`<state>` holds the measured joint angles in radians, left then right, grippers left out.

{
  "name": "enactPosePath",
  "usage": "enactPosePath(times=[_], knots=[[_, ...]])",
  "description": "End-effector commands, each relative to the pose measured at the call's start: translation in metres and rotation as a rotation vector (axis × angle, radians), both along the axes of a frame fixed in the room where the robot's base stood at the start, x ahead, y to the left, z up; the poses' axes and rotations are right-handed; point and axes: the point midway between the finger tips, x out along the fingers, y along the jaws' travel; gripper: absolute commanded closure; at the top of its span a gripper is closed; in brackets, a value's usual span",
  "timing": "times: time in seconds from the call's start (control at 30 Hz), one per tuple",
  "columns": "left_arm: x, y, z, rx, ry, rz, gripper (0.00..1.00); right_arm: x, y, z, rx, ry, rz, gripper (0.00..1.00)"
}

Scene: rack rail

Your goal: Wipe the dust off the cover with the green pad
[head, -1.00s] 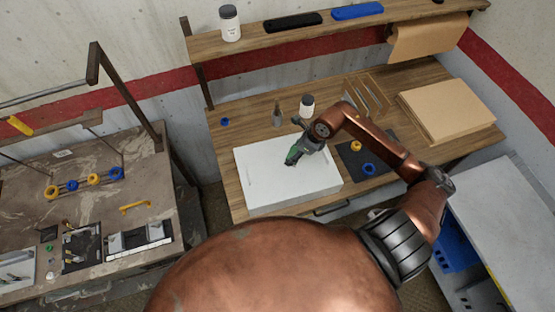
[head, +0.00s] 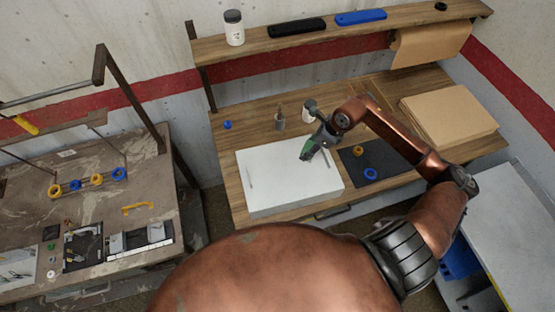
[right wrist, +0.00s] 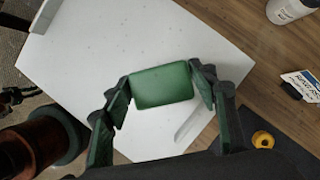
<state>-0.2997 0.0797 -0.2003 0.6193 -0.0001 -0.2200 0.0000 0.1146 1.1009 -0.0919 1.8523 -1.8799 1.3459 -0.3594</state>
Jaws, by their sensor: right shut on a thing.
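The cover (head: 285,183) is a white, flat-topped box on the wooden bench, with a slim raised strip near each end. In the right wrist view the cover (right wrist: 95,55) shows a few faint small specks on its far part. My right gripper (head: 308,152) is over the right half of the cover, toward its back. It is shut on the green pad (right wrist: 162,86), which sits between both fingers. I cannot tell whether the pad touches the cover. My left gripper is not in view.
A dark mat (head: 384,158) with a yellow ring (head: 358,151) and a blue ring (head: 371,174) lies right of the cover. Stacked brown sheets (head: 448,112) lie farther right.

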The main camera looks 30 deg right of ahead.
Motion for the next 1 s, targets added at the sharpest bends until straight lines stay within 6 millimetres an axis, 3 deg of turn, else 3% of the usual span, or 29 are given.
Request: enactPosePath(times=[0.33,1.0], knots=[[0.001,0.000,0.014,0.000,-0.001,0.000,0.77,0.001,0.001,0.030,-0.001,0.000,0.002,0.69],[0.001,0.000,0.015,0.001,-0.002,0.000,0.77,0.001,0.002,0.033,0.001,0.001,0.003,0.69]])
